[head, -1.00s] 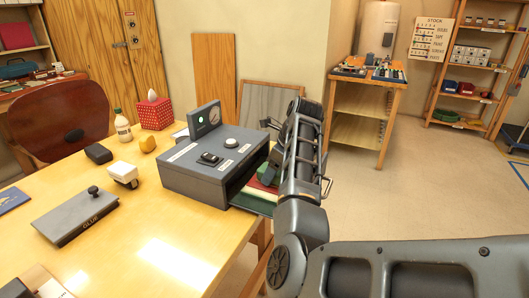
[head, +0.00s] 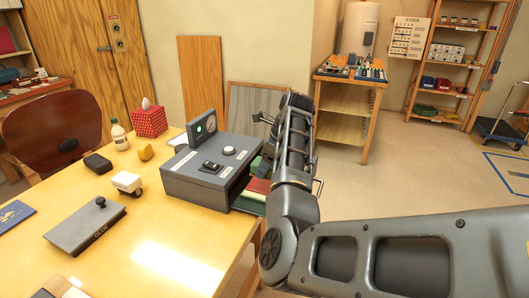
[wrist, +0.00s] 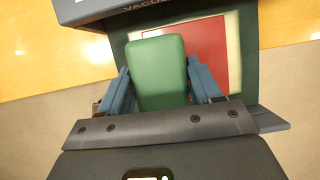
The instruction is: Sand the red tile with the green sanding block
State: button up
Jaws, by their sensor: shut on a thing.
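The green sanding block (wrist: 160,75) is held between the two blue-grey fingers of my gripper (wrist: 158,82) in the wrist view. It also shows beside my arm in the head view (head: 255,166). The red tile (wrist: 213,50) lies flat beyond and right of the block, with a pale border along its far and right sides. The block overlaps the tile's left part in the picture; I cannot tell whether they touch. In the head view the red tile (head: 258,186) shows at the grey box's open side, above a dark green plate (head: 246,205). My arm hides most of the gripper there.
The grey box (head: 200,187) with a dial and switches stands at the table's right edge, close to the tile. A GLUE-labelled block (head: 85,224), a white item (head: 127,182) and a bottle (head: 119,136) stand left of it.

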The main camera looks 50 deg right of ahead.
jog(key=shift+r+p, duration=0.65)
jog(key=shift+r, duration=0.45)
